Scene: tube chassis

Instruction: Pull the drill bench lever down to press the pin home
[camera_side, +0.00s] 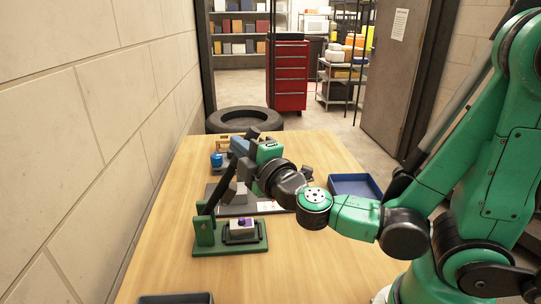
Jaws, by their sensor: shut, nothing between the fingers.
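The drill bench (205,240) stands on the near left part of the table, with a green base and upright. Its dark lever (222,190) rises from the upright and slants up to the right. My gripper (246,168) is shut and empty, close to the upper part of the lever, above and behind the block. The fingertips are small and overlap other parts, so I cannot tell whether they touch the lever.
A blue tray (356,185) lies on the right of the wooden table (290,262). A blue-topped fixture (216,160) stands at the back left. A dark tray edge (176,298) shows at the front. A wall borders the left side. The front middle of the table is clear.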

